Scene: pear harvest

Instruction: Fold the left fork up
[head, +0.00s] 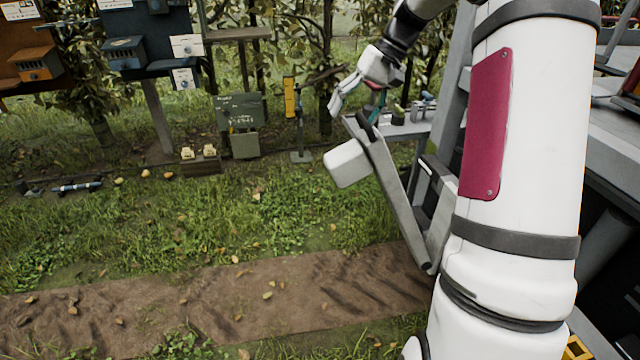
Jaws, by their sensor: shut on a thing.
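The left fork appears as a long grey bar (397,195) at the right centre of the head view. It rises from a low joint near the ground, leaning up and left. A dark grip shows at its upper end. My gripper (352,108) is at that upper end, with its pale fingers pointing down and left. It is shut on the fork, though the exact contact is small and partly hidden. A white block (347,163) sits beside the fork's upper part. My arm hides much of the machine behind.
A grey shelf (405,128) with small items lies just behind my gripper. A yellow post (290,97), a dark sign (240,110) and a low crate (201,168) stand to the left. Open grass (200,225) and a brown strip (210,300) lie in front.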

